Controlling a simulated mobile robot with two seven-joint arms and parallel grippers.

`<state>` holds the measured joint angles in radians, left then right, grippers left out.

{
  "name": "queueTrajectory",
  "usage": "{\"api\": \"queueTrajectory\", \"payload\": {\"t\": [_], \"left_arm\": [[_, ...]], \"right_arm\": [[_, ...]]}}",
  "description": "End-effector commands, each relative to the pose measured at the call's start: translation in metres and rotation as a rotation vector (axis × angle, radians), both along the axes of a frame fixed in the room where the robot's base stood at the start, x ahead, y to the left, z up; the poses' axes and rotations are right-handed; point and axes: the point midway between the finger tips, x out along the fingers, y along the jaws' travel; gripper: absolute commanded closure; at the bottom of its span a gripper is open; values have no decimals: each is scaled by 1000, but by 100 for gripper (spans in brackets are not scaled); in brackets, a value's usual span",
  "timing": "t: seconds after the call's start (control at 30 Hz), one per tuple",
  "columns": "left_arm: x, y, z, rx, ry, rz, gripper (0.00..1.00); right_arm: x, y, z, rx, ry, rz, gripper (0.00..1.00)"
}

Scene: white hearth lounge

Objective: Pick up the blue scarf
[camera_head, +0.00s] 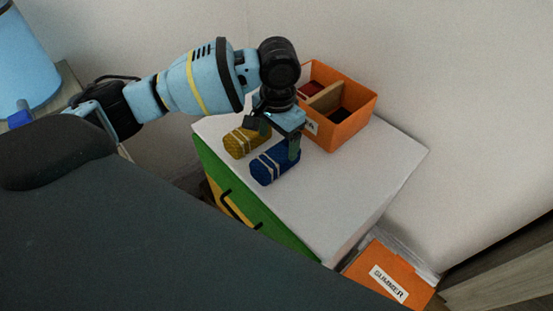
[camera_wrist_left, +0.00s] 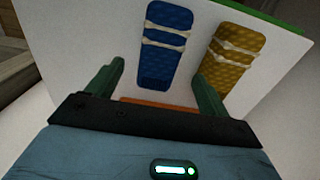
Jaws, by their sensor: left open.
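The blue scarf (camera_head: 272,165) is a rolled bundle with pale bands, lying on the white top of a small cabinet (camera_head: 340,190). My left gripper (camera_head: 278,144) is open above the far end of the blue scarf, pointing down. In the left wrist view the blue scarf (camera_wrist_left: 163,50) lies ahead of the open fingers (camera_wrist_left: 158,85), its near end partly between them and closer to the left finger. I cannot tell whether a finger touches it. My right gripper is not in view.
A mustard rolled scarf (camera_head: 240,143) lies just left of the blue one. An orange divided box (camera_head: 350,125) stands behind the gripper. The cabinet top's right part is bare.

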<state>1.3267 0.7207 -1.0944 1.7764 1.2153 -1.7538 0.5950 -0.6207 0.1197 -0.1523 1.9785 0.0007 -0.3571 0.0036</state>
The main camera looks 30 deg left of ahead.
Motion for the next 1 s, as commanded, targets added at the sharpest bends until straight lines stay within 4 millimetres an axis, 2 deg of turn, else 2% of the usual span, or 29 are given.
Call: {"api": "queueTrajectory", "payload": {"t": [0.03, 0.27, 0.6, 0.9, 1.0], "left_arm": [[0, 0, -6, 0, 2, 1, 20], [-2, 1, -13, 1, 1, 0, 20], [-9, 2, -56, 1, 1, 0, 20], [-8, 2, -60, 0, -2, -1, 20], [-8, 2, -60, 0, -2, -1, 32]], "right_arm": [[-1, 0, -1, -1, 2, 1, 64], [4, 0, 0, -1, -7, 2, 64], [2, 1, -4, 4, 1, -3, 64], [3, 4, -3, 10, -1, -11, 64], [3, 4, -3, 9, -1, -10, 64]]}}
